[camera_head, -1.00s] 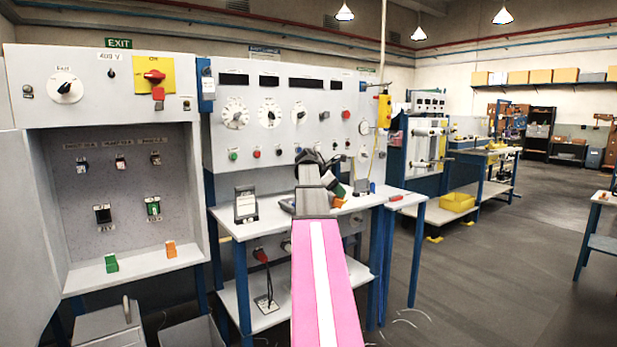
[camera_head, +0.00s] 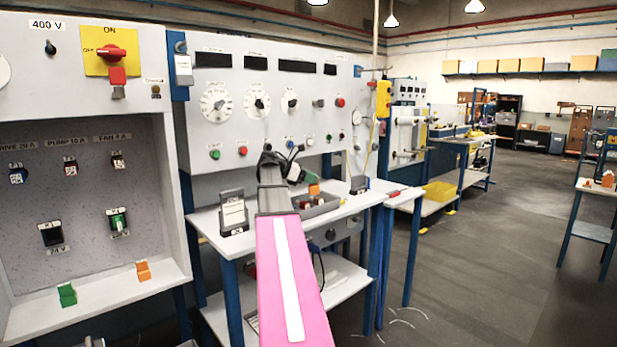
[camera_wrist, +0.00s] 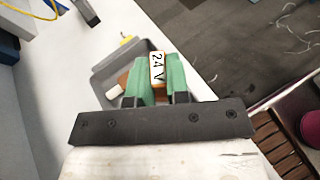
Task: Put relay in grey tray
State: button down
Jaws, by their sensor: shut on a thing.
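My gripper (camera_head: 301,175) has green fingers and is shut on an orange relay (camera_head: 314,189). In the wrist view the relay (camera_wrist: 157,68), with a white "24 V" label, sits between the fingertips (camera_wrist: 158,60). The grey tray (camera_head: 323,210) stands on the white bench, just below and behind the relay in the head view. In the wrist view the relay overlaps the tray (camera_wrist: 103,57) near its right side. The tray holds small dark red and whitish items. The exact gap between relay and tray cannot be told.
A card holder (camera_head: 233,213) stands left on the bench (camera_head: 205,222), and a smaller dark holder (camera_head: 360,185) stands right. The panel with dials (camera_head: 270,110) rises behind. An open cabinet at left has green (camera_head: 67,294) and orange (camera_head: 144,271) blocks on its ledge.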

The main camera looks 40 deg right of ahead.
aim_at(309, 186)
jog(key=shift+f, duration=3.6)
jog(key=shift+f, duration=0.35)
jog(key=c, duration=1)
grip_release()
notch_tip(309, 186, up, 4)
jog(key=shift+r, duration=0.15)
jog(key=a+r, duration=0.2)
jog(key=a, duration=0.1)
jog(key=w+a+r, duration=0.1)
jog(key=a+r, duration=0.1)
jog(key=a, duration=0.2)
jog(key=a+r, duration=0.2)
jog(key=a, duration=0.2)
jog(key=shift+w+a+r, duration=0.25)
jog(key=shift+w+r, duration=0.1)
